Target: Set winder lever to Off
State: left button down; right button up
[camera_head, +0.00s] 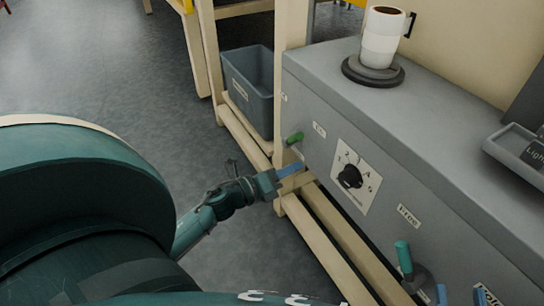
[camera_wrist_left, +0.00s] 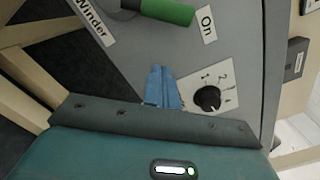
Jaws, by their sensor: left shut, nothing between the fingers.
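Two blue fingertips of my right gripper (camera_head: 461,294) show apart at the bottom edge; the rest is out of view.
A black dial (camera_head: 350,177) sits right of the lever. A second teal-green lever (camera_head: 403,257) stands below the "Free" label (camera_head: 409,216). A cream frame post (camera_head: 291,45) and a grey bin (camera_head: 248,88) are behind my left gripper. Open floor is at left.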

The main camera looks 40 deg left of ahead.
aim_at(296, 138)
pick_arm(q)
jog(key=w+a+r, duration=0.2)
jog(key=shift+w+a+r, duration=0.1)
jog(key=shift+w+r, duration=0.15)
jog(key=shift+w, duration=0.05)
pick_arm(e)
jog(key=shift+r, duration=0.25)
jog(key=shift+f, duration=0.1)
pick_arm(q)
jog(key=shift+r, duration=0.15)
jog(key=shift+a+r+n+p, duration=0.1)
jog(key=shift+n+p, duration=0.2)
jog(key=shift+p, duration=0.25)
